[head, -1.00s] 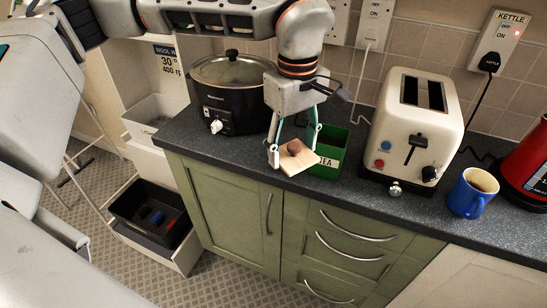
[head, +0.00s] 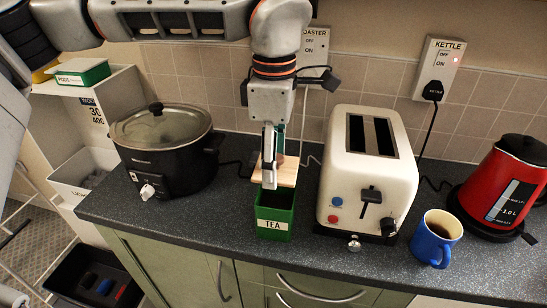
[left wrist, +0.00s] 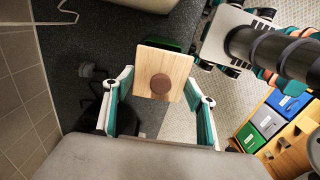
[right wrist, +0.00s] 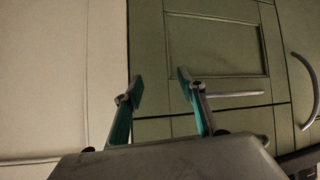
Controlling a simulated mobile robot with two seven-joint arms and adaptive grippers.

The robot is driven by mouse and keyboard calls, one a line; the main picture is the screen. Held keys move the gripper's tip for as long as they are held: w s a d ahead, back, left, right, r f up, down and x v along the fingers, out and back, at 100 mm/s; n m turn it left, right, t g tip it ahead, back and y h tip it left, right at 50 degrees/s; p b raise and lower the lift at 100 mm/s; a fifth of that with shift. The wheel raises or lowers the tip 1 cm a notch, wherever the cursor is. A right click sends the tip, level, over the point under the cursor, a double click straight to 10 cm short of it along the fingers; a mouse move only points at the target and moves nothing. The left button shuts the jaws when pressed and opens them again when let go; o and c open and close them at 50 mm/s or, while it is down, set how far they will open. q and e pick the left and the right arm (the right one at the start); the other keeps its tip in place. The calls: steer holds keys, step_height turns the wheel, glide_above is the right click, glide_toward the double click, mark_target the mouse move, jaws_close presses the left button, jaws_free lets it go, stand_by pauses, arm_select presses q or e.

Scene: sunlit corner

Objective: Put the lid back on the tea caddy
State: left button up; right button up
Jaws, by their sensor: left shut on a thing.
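The tea caddy (head: 274,222) is a green square box with a TEA label, upright and open-topped on the worktop. Its lid (head: 287,172) is a pale wooden square with a brown round knob. My left gripper (head: 271,172) is shut on the lid and holds it above the caddy's back part, apart from the rim. In the left wrist view, the lid (left wrist: 160,66) sits between the fingertips with its knob facing the camera and hides most of the green caddy (left wrist: 171,44). My right gripper (right wrist: 161,88) is open and empty, facing the cupboard fronts.
A cream toaster (head: 332,205) stands close right of the caddy, with a blue mug (head: 432,243) and red kettle (head: 505,185) beyond. A black slow cooker (head: 170,160) stands left. Worktop (head: 215,215) between cooker and caddy is clear.

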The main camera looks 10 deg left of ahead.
arm_select(q)
step_height(320, 180, down, 3)
steer(key=shift+r+b, duration=0.1)
steer(key=shift+b, duration=0.85)
steer(key=shift+w+f+b, duration=0.1)
steer(key=shift+f+b, duration=0.5)
steer(key=shift+f, duration=0.65)
steer(key=shift+f+p, duration=0.1)
steer(key=shift+p, duration=0.4)
stand_by(0.7)
steer(key=shift+f, duration=0.45)
stand_by(1.0)
steer(key=o, duration=1.5)
steer(key=shift+o, duration=0.2)
